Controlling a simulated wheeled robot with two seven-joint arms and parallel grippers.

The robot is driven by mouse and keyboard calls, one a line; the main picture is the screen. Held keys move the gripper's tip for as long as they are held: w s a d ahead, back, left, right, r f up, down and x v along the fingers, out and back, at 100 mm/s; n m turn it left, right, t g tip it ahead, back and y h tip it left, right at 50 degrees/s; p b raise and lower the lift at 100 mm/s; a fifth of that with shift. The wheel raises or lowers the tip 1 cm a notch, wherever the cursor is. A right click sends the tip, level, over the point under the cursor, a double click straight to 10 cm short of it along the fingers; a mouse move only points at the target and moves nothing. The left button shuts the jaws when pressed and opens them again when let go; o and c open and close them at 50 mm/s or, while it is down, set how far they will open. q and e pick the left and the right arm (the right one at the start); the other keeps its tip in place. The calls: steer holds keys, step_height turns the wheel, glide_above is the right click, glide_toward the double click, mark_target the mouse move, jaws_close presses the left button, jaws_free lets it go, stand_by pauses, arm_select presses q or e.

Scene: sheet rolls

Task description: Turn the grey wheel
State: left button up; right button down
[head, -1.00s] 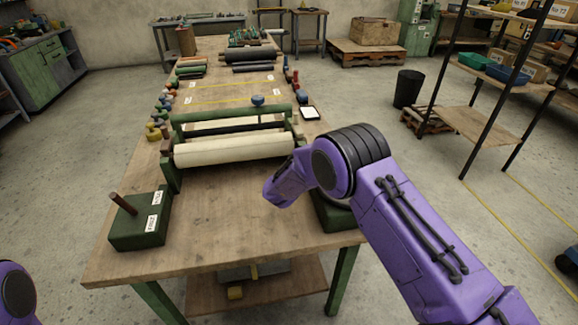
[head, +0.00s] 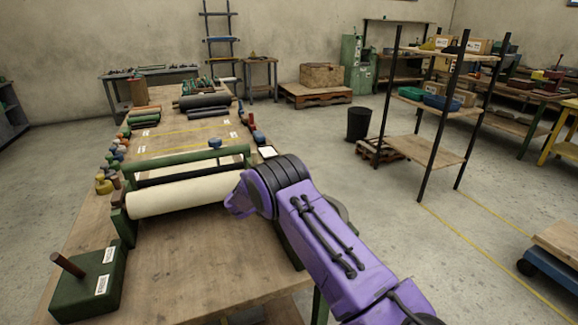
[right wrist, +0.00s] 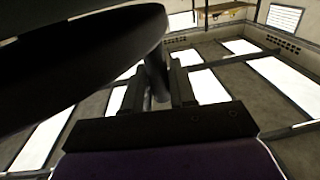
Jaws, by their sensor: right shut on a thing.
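A small curved part of the grey wheel (head: 338,208) shows beside my right arm in the head view; the arm hides most of it. In the right wrist view, a large dark round wheel (right wrist: 85,65) fills the upper left, with a short grey handle (right wrist: 157,78) coming off it. My right gripper (right wrist: 159,90) has its two dark fingers on either side of this handle and is shut on it. In the head view the right gripper is hidden behind its own arm. My left gripper is not in view.
A cream roll (head: 185,193) lies in a green frame on the wooden table (head: 190,260). A green block (head: 90,285) with an upright brown peg stands at the near left. A black bin (head: 359,124) and a shelf rack (head: 425,150) stand on the floor to the right.

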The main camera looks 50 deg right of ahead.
stand_by(0.4)
steer(key=c, duration=1.1)
jaws_free()
steer(key=shift+d, duration=0.1)
steer(key=b+v, duration=0.3)
steer(key=v, duration=0.7)
steer(key=shift+a, duration=0.2)
